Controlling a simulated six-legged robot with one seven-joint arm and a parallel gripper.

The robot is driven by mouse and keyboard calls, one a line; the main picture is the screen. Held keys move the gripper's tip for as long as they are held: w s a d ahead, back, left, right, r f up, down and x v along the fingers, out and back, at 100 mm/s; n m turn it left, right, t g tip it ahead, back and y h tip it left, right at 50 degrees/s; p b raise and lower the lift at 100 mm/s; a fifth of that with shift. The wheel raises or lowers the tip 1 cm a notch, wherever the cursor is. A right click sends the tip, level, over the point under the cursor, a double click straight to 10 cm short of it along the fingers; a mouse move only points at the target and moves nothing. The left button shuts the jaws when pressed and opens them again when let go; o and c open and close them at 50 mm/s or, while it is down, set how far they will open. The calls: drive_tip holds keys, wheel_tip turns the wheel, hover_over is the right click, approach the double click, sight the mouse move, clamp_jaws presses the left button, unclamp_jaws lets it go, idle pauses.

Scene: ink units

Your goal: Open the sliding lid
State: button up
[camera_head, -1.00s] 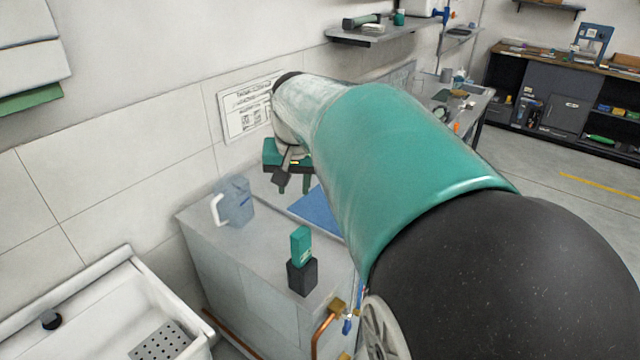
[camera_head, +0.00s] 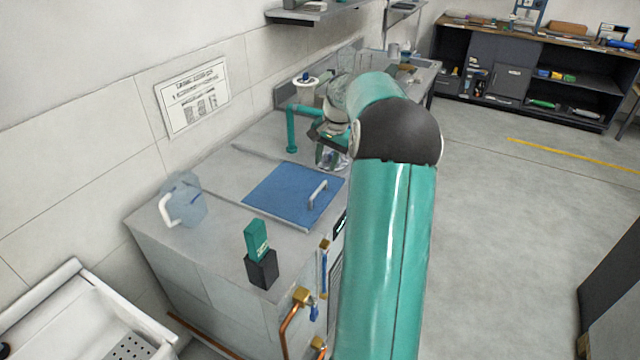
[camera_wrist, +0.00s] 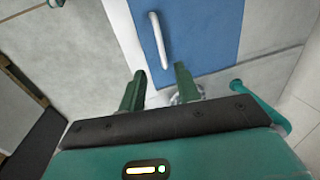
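The sliding lid (camera_head: 285,196) is a flat blue panel set in the top of the grey cabinet, and it covers its part of the top. A pale bar handle (camera_head: 318,192) stands on its right part. In the wrist view the blue lid (camera_wrist: 205,35) is ahead of my gripper, with its handle (camera_wrist: 159,40) upright in the picture, beyond the fingertips. My gripper (camera_wrist: 160,78) has its two green fingers apart with nothing between them. In the head view my gripper (camera_head: 328,150) is above the cabinet, behind the lid's far right corner, partly hidden by my arm.
A translucent blue jug (camera_head: 184,200) and a green box on a black block (camera_head: 262,268) stand on the cabinet's near part. A teal pipe (camera_head: 291,130) rises behind the lid. Copper pipes (camera_head: 290,322) run along the front. A white sink (camera_head: 85,320) is at lower left.

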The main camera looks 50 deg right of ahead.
sight(319, 189)
drive_tip(key=f, duration=0.3)
drive_tip(key=w+f, duration=0.1)
drive_tip(key=f, duration=0.2)
drive_tip(key=w+f, duration=0.1)
drive_tip(key=f, duration=0.2)
drive_tip(key=shift+a+f, duration=0.35)
drive_tip(key=shift+c, duration=0.4)
clamp_jaws()
